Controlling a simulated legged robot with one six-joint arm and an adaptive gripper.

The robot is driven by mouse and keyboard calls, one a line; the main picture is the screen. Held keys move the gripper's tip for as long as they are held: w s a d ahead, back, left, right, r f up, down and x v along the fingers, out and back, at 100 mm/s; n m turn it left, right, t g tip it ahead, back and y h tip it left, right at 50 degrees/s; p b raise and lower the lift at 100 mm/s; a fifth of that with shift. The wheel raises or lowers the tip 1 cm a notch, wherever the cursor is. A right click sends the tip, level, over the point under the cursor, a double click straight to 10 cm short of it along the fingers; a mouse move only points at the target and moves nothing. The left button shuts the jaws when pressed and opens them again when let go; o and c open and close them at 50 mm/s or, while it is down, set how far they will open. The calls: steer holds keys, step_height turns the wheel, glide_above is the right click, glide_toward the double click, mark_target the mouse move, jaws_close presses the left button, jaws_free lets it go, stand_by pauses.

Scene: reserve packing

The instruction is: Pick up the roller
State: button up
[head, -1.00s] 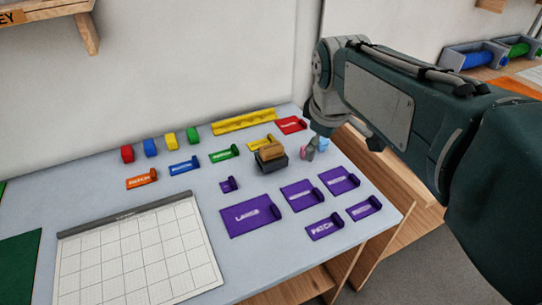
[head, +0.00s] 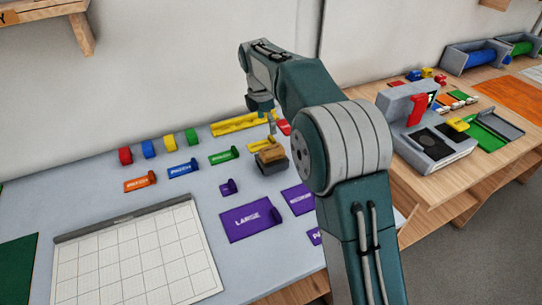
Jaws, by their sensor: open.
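My gripper (head: 271,132) is small in the head view, pointing down over the back right of the grey-blue table (head: 110,222). It is open, with nothing visible in it. Just below and in front of it stands a dark grey block (head: 274,167) with a tan wooden-looking top (head: 270,153); I cannot tell whether this is the roller, or whether the gripper touches it. Blue (head: 472,60) and green (head: 521,46) cylinders lie in grey holders at the far right. My arm hides the table's right part.
A yellow rack (head: 240,123) is at the back, with red, blue, yellow and green blocks to its left. Labelled orange, blue and green holders and purple trays (head: 251,220) lie around. A gridded white board (head: 135,255) is in front. A grey machine (head: 432,150) stands on the right bench.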

mark_target(271, 148)
steer(key=f, duration=0.3)
steer(key=d+f, duration=0.1)
steer(key=f, duration=0.6)
steer(key=shift+w+d+f, duration=0.15)
steer(key=shift+f, duration=0.25)
steer(key=c, duration=1.2)
